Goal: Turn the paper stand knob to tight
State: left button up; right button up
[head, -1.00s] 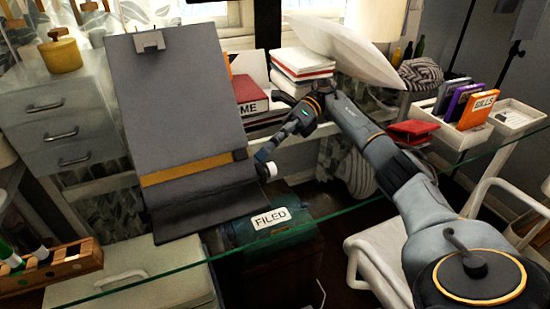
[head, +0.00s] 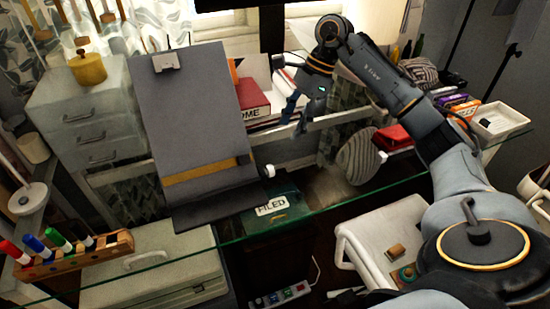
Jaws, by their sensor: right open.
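The paper stand (head: 198,115) is a grey tilted board with a clip at its top and a yellow-brown strip across its lower part. It stands on the glass desk. Its knob (head: 269,171) is a small white piece at the lower right edge of the stand. My right gripper (head: 292,122) is open and empty, pointing down, above and slightly right of the knob and apart from it. The knob's setting is too small to read. My left gripper is out of view.
A red book (head: 254,98) stands behind the stand. A green box (head: 275,213) labelled FILED shows below the glass. A wooden marker holder (head: 80,259) is at the left front. A white tray (head: 499,122) and a red book (head: 394,137) lie at the right.

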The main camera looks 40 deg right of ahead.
aim_at(269, 172)
jog(key=p+x, duration=0.1)
jog(key=x, duration=1.2)
jog(key=shift+w+f, duration=0.15)
jog(key=shift+f, duration=0.25)
grip_shut()
jog(key=shift+w+g, duration=0.1)
jog(key=shift+g, duration=0.4)
